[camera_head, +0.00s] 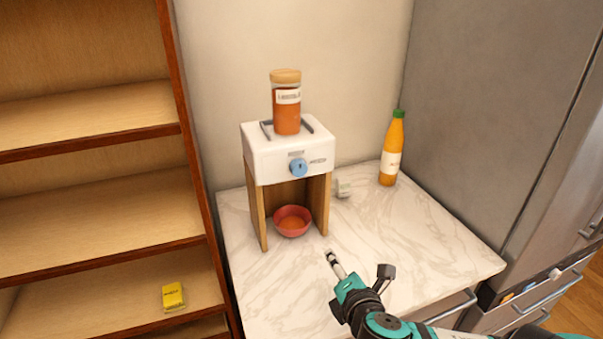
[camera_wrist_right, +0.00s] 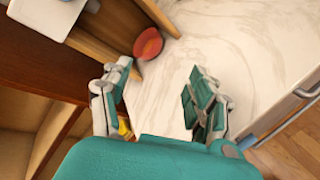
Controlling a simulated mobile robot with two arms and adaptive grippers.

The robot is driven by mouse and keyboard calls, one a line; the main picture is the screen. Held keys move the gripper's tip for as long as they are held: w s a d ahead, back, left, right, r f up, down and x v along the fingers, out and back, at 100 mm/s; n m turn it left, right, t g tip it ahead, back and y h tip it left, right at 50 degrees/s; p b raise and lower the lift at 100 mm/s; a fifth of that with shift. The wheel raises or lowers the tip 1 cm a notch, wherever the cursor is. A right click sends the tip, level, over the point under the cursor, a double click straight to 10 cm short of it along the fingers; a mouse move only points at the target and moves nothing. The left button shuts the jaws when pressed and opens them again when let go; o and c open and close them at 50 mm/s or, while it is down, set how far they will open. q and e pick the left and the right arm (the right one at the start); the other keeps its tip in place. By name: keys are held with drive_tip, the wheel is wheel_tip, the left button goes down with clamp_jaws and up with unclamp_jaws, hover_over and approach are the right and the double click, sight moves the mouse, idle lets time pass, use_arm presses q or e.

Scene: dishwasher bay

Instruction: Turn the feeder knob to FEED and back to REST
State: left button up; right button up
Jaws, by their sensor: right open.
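The feeder (camera_head: 262,160) is a white box on wooden legs, standing on the marble counter. Its blue round knob (camera_head: 299,168) sits on the front face, with a small mark near its top; the lettering beside it is too small to read. A jar with orange contents (camera_head: 287,108) stands on top. A red bowl (camera_head: 292,221) is beneath the feeder and also shows in the right wrist view (camera_wrist_right: 149,44). My right gripper (camera_head: 358,262) is open and empty over the counter, in front of and below the knob, apart from it. My left gripper is not in view.
An orange bottle with a green cap (camera_head: 391,150) stands at the counter's back right. A small grey-white object (camera_head: 343,188) is beside the feeder. A wooden shelf (camera_head: 90,200) with a yellow packet (camera_head: 173,297) is at left. The front of the counter (camera_head: 270,295) is clear.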

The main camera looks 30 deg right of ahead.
drive_tip(key=w+r+n+t+y, duration=0.1)
drive_tip(key=w+r+n+t, duration=0.35)
drive_tip(key=r+n, duration=0.6)
drive_tip(key=b, duration=0.1)
approach(300, 172)
drive_tip(key=shift+n+t, duration=0.35)
drive_tip(key=p+x, duration=0.1)
drive_tip(key=x, duration=0.3)
drive_tip(key=p+x, duration=0.2)
drive_tip(key=x, duration=0.2)
drive_tip(key=shift+d+f, duration=0.1)
drive_tip(key=shift+f, duration=0.15)
drive_tip(key=shift+w+d+f, duration=0.1)
drive_tip(key=shift+w, duration=0.55)
drive_tip(key=shift+y, duration=0.3)
drive_tip(key=c, duration=1.1)
drive_tip(key=shift+c, duration=0.2)
